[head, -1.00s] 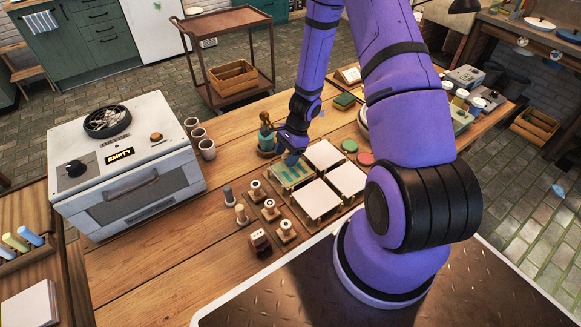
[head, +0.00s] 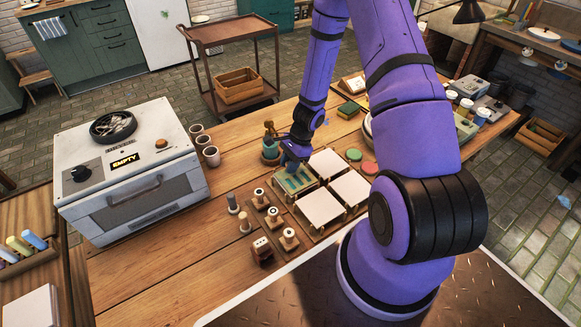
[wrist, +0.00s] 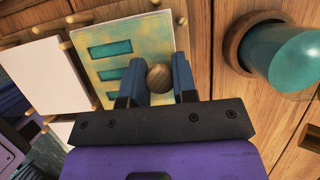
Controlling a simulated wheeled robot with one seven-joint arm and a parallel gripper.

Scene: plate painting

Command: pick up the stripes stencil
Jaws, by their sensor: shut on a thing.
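The stripes stencil (head: 297,186) is a yellowish-green square plate with teal stripe-shaped openings. It is at the back left of the rack of white square tiles. In the wrist view the stencil (wrist: 135,38) shows a round wooden knob (wrist: 159,77) near its edge. My gripper (wrist: 160,82) has its blue fingers shut on that knob, one on each side. In the head view my gripper (head: 290,164) is over the stencil's back left part and hides some of it. I cannot tell whether the stencil is lifted.
White tiles (head: 320,206) sit close beside the stencil. A teal pot (head: 270,152) stands just behind my gripper. Wooden stamps (head: 274,216) stand to the left front. A white oven (head: 135,165) and several cups (head: 211,156) are further left. Bare tabletop (head: 165,262) lies at the front left.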

